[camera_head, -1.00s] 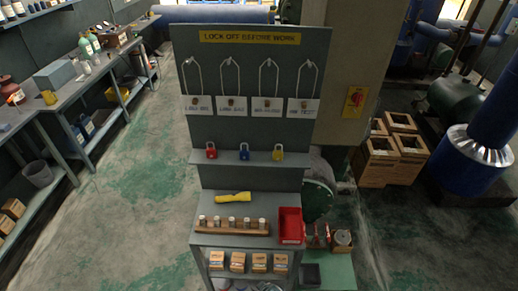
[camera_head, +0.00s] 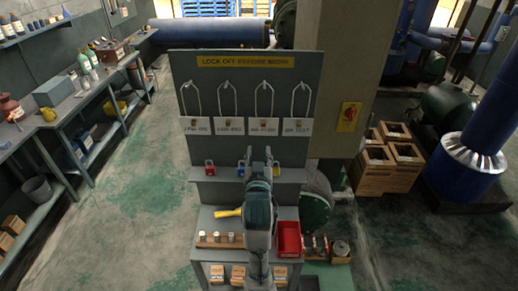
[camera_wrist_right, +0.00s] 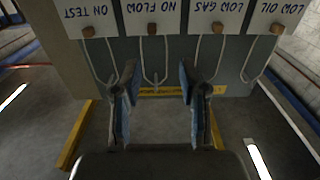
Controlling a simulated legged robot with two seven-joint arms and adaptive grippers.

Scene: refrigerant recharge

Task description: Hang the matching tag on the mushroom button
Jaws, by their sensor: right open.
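Four white tags hang from wire loops on the grey board. In the wrist view, upside down, they read ON TEST (camera_wrist_right: 90,14), NO FLOW (camera_wrist_right: 152,17), LOW GAS (camera_wrist_right: 215,17) and LOW OIL (camera_wrist_right: 276,12). In the head view the ON TEST tag (camera_head: 297,127) is at the right end. My right gripper (camera_head: 258,158) is open and empty in front of the board, below the tags; its fingers (camera_wrist_right: 157,80) straddle the NO FLOW wire loop in the wrist picture, contact unclear. A red button on a yellow plate (camera_head: 349,116), likely the mushroom button, is on the column at right. My left gripper is out of view.
A shelf holds red (camera_head: 210,168) and blue (camera_head: 241,168) padlocks; my arm partly hides the yellow one. Below are a yellow flashlight (camera_head: 226,213), partly hidden jars and a red bin (camera_head: 289,237). Wooden crates (camera_head: 387,170) stand at right.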

